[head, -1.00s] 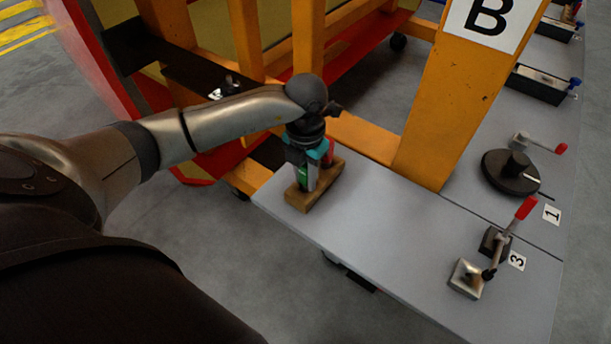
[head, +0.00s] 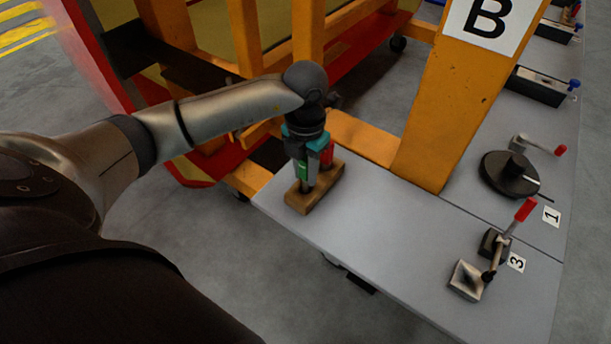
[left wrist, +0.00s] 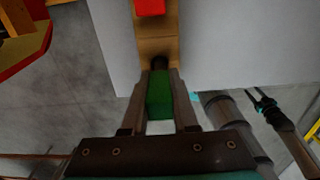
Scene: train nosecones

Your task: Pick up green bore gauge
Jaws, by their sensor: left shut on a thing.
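The green bore gauge (head: 302,170) is between the fingers of my left gripper (head: 306,180), above the wooden block (head: 328,193) at the near left end of the table. In the left wrist view, the fingers (left wrist: 160,100) are shut on the green gauge (left wrist: 160,92), one on each side. Its dark end (left wrist: 160,63) points at the block (left wrist: 157,45); I cannot tell whether it still touches the wood.
A red piece (head: 328,154) stands on the block close beside my left gripper. An orange post with a B sign (head: 487,17) rises behind the table (head: 375,215). A magnetic stand (head: 490,255) and a round black base (head: 510,172) are farther right. The table between is clear.

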